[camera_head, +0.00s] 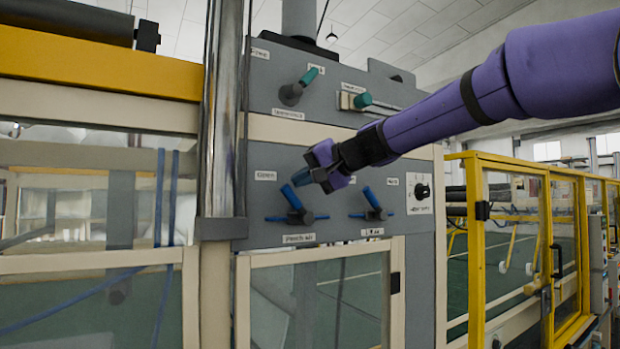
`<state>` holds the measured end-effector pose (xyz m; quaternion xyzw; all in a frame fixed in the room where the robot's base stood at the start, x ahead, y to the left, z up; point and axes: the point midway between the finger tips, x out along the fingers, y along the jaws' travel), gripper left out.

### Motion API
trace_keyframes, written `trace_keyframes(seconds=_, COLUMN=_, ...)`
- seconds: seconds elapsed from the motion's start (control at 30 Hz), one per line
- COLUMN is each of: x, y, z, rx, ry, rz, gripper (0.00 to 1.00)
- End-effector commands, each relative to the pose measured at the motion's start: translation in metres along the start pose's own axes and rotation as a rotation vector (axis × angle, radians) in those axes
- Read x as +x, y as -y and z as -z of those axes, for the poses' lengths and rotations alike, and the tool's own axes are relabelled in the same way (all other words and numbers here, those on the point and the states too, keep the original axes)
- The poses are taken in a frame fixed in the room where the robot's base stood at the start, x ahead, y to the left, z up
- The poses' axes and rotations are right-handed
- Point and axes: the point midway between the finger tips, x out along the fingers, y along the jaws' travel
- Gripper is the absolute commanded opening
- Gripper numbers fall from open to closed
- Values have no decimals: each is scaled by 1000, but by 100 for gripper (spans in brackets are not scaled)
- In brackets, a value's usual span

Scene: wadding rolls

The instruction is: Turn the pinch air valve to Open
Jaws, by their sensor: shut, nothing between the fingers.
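The pinch air valve (299,216) is on the grey panel, above a label (299,239) that seems to read "Pinch air". Its blue lever (290,197) points up and slightly left. A small label (266,175), which seems to read "Open", is up and left of it. My gripper (302,178) reaches in from the right, shut and empty, with its tips close to the lever's upper end. I cannot tell whether they touch. The gripper hides the panel just up and right of the lever.
A second blue-levered valve (373,205) sits to the right, with a black knob (422,192) beyond it. Green-tipped levers (309,76) (362,100) are higher up. A shiny vertical post (222,120) stands left of the panel. Yellow-framed guarding (480,250) is at right.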

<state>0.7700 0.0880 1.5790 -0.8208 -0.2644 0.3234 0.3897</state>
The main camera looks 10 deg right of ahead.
Motion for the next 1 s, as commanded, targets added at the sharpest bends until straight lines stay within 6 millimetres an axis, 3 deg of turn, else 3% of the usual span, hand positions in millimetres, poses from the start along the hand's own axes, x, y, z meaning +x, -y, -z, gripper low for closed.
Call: trace_keyframes(seconds=1.0, x=4, y=6, z=-6, rx=7, ry=1, rz=5, gripper=0)
